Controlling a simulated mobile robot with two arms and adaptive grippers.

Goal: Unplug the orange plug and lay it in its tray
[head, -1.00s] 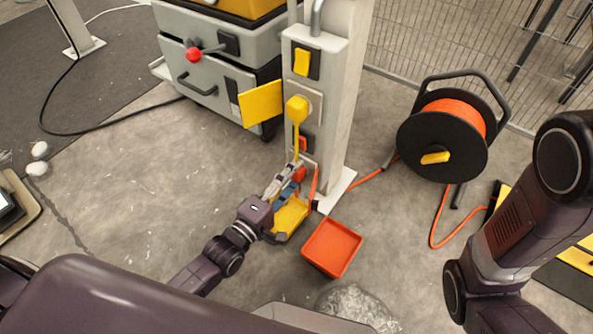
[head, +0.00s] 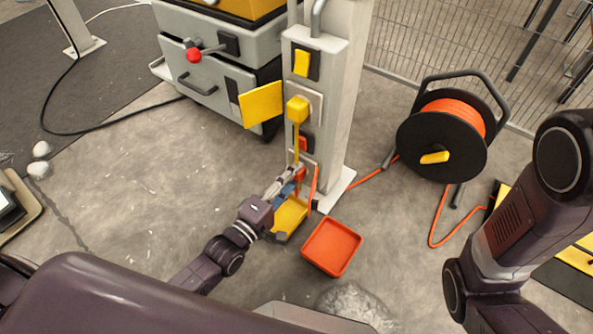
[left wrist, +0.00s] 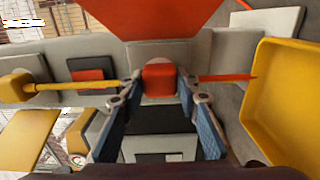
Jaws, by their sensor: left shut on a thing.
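The orange plug (left wrist: 160,80) sits at the lowest socket of the grey post, between my left fingertips in the left wrist view. My left gripper (left wrist: 160,92) is shut on it, with one blue-padded finger on each side. I cannot tell whether its pins are still in the socket. In the head view my left gripper (head: 297,177) is low at the post and hides most of the plug. An orange cord (head: 313,190) runs beside it. The orange tray (head: 331,247) lies empty on the floor, right of the gripper. My right gripper is not in view.
A yellow tray (head: 290,216) lies just below my left gripper. A yellow plug (head: 297,109) with a hanging cord is higher on the post (head: 334,120). A cable reel (head: 443,130) stands to the right. A grey cabinet (head: 210,80) stands behind left.

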